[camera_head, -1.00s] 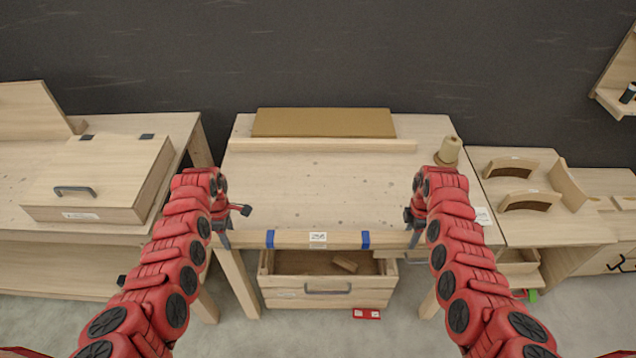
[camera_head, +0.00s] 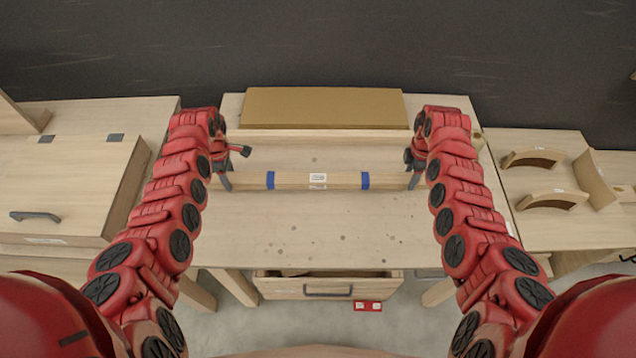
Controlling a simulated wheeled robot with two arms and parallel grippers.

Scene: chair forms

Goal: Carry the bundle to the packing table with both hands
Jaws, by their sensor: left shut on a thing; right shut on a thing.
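The bundle (camera_head: 340,180) is a long pale wooden piece with two blue bands and a white label in the middle. It lies level across the packing table (camera_head: 300,225), over the middle of its top. I cannot tell if it touches the top. My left gripper (camera_head: 226,180) is shut on the left end of the bundle. My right gripper (camera_head: 413,178) is shut on its right end. The fingertips are partly hidden by the arms and the bundle.
A brown flat box (camera_head: 325,108) lies at the table's back behind a wooden strip (camera_head: 325,138). A spool (camera_head: 477,138) is half hidden by my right arm. A drawer (camera_head: 328,288) stands open below. A lidded box (camera_head: 65,190) stands left; curved wooden forms (camera_head: 550,200) lie right.

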